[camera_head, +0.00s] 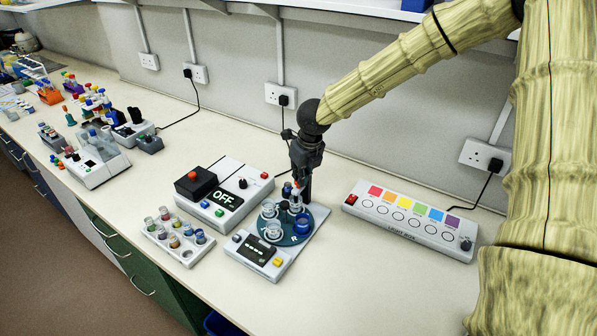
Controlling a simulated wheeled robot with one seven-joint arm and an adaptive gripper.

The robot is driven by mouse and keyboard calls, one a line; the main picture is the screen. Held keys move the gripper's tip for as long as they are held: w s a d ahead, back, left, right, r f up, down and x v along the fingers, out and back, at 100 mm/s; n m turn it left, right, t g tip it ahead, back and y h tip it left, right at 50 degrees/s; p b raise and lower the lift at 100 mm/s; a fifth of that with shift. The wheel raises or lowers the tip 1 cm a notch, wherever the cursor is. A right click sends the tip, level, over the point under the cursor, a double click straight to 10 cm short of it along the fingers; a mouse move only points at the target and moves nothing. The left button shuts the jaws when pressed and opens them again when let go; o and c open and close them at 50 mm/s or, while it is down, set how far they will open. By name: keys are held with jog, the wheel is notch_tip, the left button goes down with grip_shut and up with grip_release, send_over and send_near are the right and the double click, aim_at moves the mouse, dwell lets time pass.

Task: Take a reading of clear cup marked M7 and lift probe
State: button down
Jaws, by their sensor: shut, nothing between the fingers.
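A measuring device with a dark teal round platform (290,239) stands near the middle of the bench. Clear cups stand on the platform, one at the front (273,231) and one behind it to the left (268,208). A blue cup (303,225) stands at the right. No M7 marking is legible, and I cannot pick out the probe. The device's front has a dark display (257,249), too small to read, and a yellow button (277,262). My gripper (297,183) is shut and empty, pointing down over the back of the platform. It hides part of what stands there.
A box reading OFF (226,196) stands left of the device. A rack of small coloured vials (188,255) is at the front left. A light box with coloured squares (410,222) is at the right. The front right bench top is clear.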

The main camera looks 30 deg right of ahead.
jog(key=shift+r, duration=0.15)
jog(key=s, duration=0.1)
jog(key=s+p, duration=0.1)
jog(key=s+r, duration=0.1)
jog(key=shift+d, duration=0.25)
jog(key=v, duration=1.2)
jog(key=shift+s+d, duration=0.1)
dwell(0.5)
